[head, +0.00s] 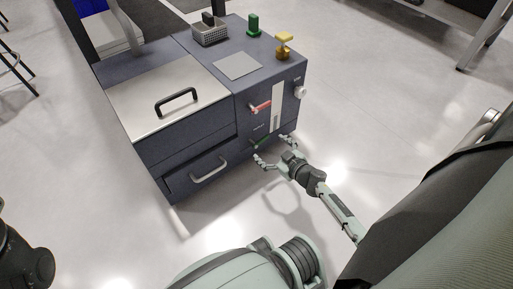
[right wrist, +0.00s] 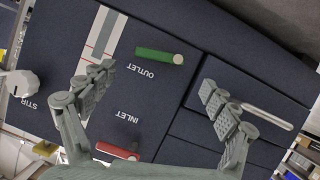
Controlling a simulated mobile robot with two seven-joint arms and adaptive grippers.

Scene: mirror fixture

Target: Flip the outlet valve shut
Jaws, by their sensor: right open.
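The outlet valve's green lever (head: 262,143) is low on the front of the dark blue cabinet. In the right wrist view, the green lever (right wrist: 158,56) lies nearly crosswise beside the upside-down OUTLET label (right wrist: 140,70), with a pale round end at its right. My right gripper (head: 273,150) is open and empty in front of the lever. In the right wrist view its fingers (right wrist: 158,78) are spread wide to either side, and the lever lies just beyond the gap, apparently untouched. The left gripper does not show.
The red lever (head: 261,106) by the INLET label is above the green one. A white knob (head: 300,92) is at the panel's right. A drawer with a pale handle (head: 209,170) is at left. A yellow part (head: 284,45) and green part (head: 253,25) stand on top. Floor at right is clear.

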